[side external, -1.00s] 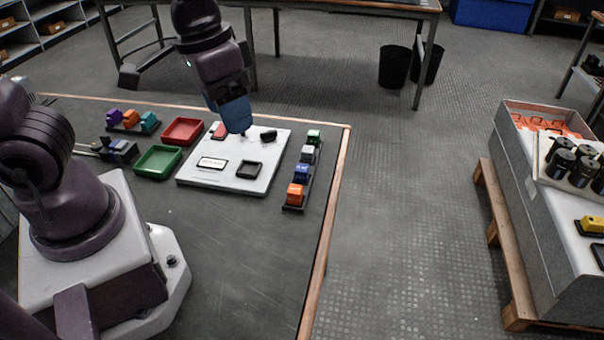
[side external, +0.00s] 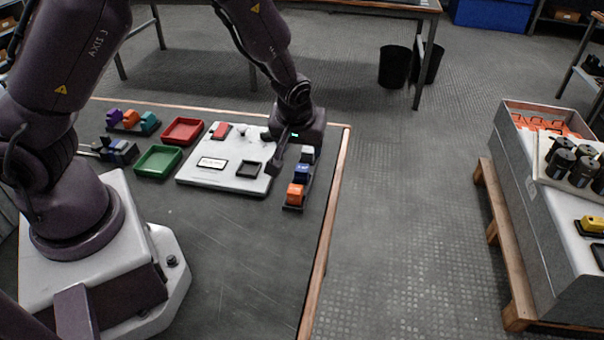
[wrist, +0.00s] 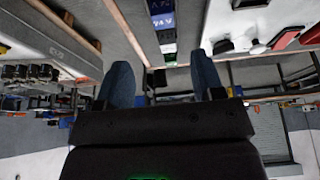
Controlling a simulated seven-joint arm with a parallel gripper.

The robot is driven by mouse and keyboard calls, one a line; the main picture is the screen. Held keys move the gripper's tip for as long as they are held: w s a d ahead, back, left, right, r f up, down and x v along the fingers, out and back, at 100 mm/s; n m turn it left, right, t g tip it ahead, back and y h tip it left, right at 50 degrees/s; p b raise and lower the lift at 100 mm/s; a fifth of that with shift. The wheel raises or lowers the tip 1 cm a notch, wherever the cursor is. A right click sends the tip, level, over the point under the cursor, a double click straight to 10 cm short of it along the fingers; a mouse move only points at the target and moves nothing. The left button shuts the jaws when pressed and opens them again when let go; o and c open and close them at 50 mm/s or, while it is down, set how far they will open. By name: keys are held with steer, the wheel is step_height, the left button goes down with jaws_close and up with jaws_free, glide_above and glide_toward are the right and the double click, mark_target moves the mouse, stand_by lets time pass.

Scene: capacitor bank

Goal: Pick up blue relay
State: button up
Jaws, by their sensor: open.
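The blue relay (side external: 301,173) sits in the dark rack (side external: 290,208) along the right side of the white board, between an orange relay (side external: 296,192) and a grey-and-black one (side external: 308,155). My gripper (side external: 272,170) is in the side view just left of the rack, tilted, its fingers low over the board's right edge. In the wrist view my gripper (wrist: 160,60) is open, with nothing between its fingers. The blue relay (wrist: 160,7) shows at the top edge there, cut off, beyond the fingertips. The rack's far end is hidden by my wrist in the side view.
The table front is clear.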

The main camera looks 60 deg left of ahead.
mark_target(302, 168)
steer(key=x, duration=0.4)
steer(key=shift+f, duration=0.25)
steer(key=x, duration=0.5)
steer(key=shift+s+a+f, duration=0.1)
steer(key=shift+s+f, duration=0.15)
steer(key=c, duration=1)
